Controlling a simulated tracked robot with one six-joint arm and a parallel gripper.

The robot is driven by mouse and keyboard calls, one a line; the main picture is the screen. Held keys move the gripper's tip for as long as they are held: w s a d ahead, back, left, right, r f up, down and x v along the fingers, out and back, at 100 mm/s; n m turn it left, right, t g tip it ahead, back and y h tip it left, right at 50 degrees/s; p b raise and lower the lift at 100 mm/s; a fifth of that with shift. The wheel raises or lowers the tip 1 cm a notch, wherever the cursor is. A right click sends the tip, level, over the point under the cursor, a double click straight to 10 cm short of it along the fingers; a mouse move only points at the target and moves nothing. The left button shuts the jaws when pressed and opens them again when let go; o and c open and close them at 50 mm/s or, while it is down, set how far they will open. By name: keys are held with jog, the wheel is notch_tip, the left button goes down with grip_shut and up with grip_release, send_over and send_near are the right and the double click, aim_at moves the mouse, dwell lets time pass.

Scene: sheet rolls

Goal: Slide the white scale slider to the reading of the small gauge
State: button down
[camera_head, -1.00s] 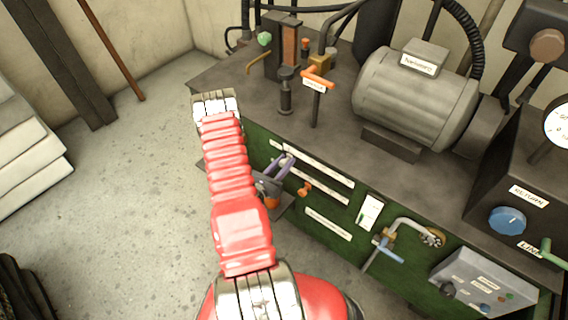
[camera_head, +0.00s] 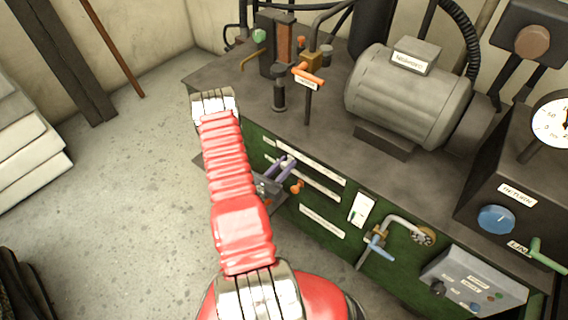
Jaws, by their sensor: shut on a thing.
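Long white scale strips (camera_head: 320,168) run along the green front panel of the bench. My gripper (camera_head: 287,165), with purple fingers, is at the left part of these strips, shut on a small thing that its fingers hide. The white slider itself cannot be made out from here. A round white gauge (camera_head: 552,122) with a dark needle stands at the right edge, partly cut off. Its reading is too small to tell, and I cannot tell whether it is the small gauge.
An orange knob (camera_head: 297,187) sits just right of my gripper, below the strips. A white plate (camera_head: 361,210), a blue-handled tap (camera_head: 378,246) and a grey control box (camera_head: 474,281) are further right. A grey motor (camera_head: 408,95) stands on the bench.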

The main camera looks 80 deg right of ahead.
jog(key=shift+s, duration=0.1)
jog(key=c, duration=1.4)
grip_release()
jog(key=v, duration=1.4)
jog(key=shift+d+f, duration=0.1)
